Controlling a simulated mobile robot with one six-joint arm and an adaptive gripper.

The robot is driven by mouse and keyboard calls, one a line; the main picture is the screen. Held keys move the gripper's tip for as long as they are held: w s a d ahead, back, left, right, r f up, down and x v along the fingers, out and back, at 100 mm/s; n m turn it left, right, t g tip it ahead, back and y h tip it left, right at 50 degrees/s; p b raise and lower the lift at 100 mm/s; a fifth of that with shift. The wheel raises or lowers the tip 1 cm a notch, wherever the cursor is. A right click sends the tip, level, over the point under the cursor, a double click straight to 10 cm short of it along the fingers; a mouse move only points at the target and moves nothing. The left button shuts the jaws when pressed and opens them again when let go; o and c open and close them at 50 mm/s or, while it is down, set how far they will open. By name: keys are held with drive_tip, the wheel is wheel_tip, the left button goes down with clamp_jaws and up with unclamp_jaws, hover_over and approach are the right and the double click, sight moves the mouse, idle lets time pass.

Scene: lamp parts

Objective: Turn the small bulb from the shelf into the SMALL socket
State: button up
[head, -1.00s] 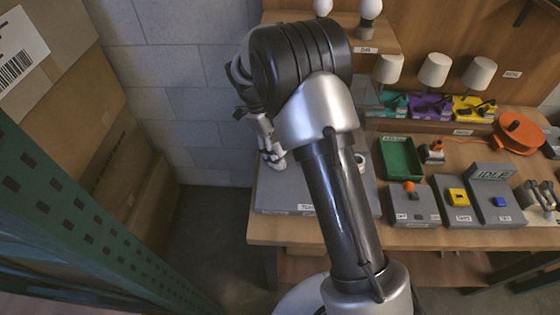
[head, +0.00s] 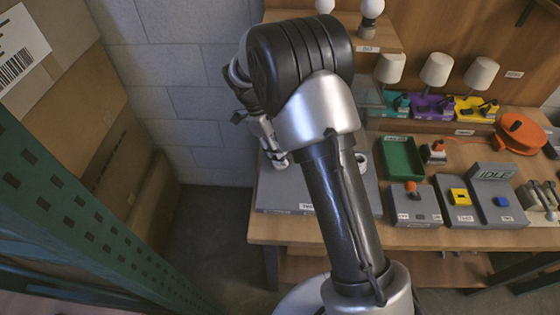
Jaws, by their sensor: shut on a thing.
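My gripper (head: 277,158) points down over the left part of the grey board (head: 285,200) at the table's left end. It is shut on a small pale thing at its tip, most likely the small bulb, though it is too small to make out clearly. My arm covers the middle of the board. A white round socket-like piece (head: 362,161) shows on the board to the right of my arm. I cannot tell which socket is the small one, nor whether the held thing touches one.
Two white bulbs (head: 371,9) stand on the wooden shelf at the top. Three lamps with white shades (head: 436,69) stand behind. A green tray (head: 401,158), switch boxes (head: 416,206), an IDLE display (head: 493,173) and an orange reel (head: 521,132) are to the right.

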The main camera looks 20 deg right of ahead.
drive_tip(key=shift+m, duration=0.3)
drive_tip(key=o, duration=0.4)
drive_tip(key=shift+m, duration=0.5)
drive_tip(key=o, duration=0.6)
